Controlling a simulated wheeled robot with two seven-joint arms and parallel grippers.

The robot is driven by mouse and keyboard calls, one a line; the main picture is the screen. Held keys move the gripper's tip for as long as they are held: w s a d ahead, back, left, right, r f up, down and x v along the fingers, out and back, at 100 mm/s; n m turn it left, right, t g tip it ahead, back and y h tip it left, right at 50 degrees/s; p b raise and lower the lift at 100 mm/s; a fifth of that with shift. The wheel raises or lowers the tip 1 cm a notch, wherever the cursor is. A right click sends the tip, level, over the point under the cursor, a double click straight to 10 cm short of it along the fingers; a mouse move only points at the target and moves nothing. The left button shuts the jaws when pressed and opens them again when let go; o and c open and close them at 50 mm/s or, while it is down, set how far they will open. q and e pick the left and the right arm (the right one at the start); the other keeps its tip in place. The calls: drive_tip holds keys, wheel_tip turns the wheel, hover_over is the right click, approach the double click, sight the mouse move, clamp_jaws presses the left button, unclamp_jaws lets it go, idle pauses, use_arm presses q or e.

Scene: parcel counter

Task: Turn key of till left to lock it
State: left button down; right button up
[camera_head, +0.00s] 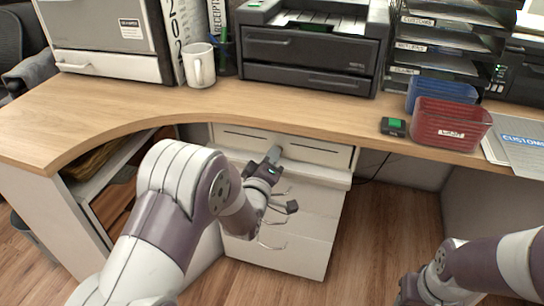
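The till is not plainly marked. A shallow white drawer front (322,153) under the counter's edge looks like it. My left gripper (274,154) is at the middle of this drawer front, its tip touching or very near it. I cannot see a key; the gripper covers that spot. I cannot tell whether its fingers are open or shut on something. My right arm is low at the right, away from the drawer. Its dark end (410,292) is at the bottom edge, and its fingers cannot be made out.
The wooden counter (150,112) juts out above the drawer. On it stand a white mug (199,65), a printer (310,50), a red basket (450,125), a blue basket (440,92) and a small black device with a green screen (393,127). White drawers (290,245) are below.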

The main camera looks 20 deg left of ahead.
use_arm(q)
drive_tip(key=c, duration=1.3)
unclamp_jaws()
drive_tip(key=s+p, duration=0.2)
drive_tip(key=s, duration=0.4)
drive_tip(key=s+p, duration=0.2)
drive_tip(key=s, duration=0.4)
drive_tip(key=shift+s+a, duration=0.2)
drive_tip(key=shift+s, duration=0.15)
